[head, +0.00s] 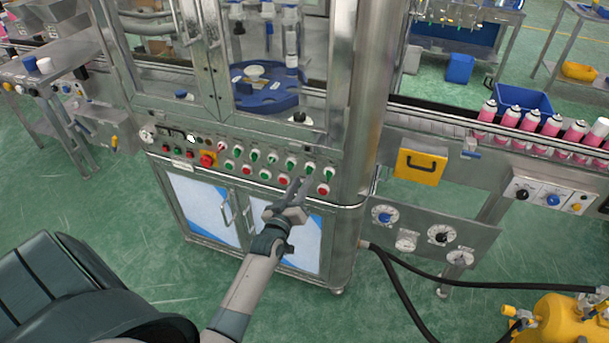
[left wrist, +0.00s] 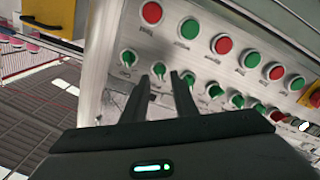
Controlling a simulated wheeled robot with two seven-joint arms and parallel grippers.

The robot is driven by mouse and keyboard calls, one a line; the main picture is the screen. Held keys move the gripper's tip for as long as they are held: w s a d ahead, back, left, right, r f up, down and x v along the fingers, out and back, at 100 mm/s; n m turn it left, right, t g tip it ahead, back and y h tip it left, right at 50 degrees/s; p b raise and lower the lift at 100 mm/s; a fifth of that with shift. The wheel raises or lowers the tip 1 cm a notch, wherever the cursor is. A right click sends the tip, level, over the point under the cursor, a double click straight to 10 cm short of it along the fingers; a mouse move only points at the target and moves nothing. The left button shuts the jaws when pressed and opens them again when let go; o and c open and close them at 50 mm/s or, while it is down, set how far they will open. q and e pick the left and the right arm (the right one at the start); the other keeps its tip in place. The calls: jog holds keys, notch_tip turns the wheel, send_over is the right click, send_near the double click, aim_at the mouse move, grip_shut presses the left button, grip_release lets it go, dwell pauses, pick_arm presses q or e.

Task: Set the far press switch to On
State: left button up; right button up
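The press control panel (head: 245,160) has an upper row of green rotary switches. Their labels are too small to read, so I cannot tell which is the far press switch. My left gripper (head: 299,183) is in front of the row's right end. In the left wrist view, its two dark fingers (left wrist: 159,82) are parted and empty. A green switch (left wrist: 159,70) shows between the fingertips; I cannot tell whether they touch it. The end switch (left wrist: 128,58) is just left of the fingers, and another switch (left wrist: 189,80) is to their right. My right gripper is not in view.
Red and green push buttons (left wrist: 222,44) sit in another row beside the switches. A red emergency stop (head: 207,159) is at the panel's left. A steel column (head: 360,110) stands right of the panel, with a yellow handled box (head: 420,166) beyond it.

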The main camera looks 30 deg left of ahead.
aim_at(308, 171)
pick_arm(q)
jog(key=shift+x, duration=1.75)
jog(key=shift+d, duration=0.1)
grip_shut()
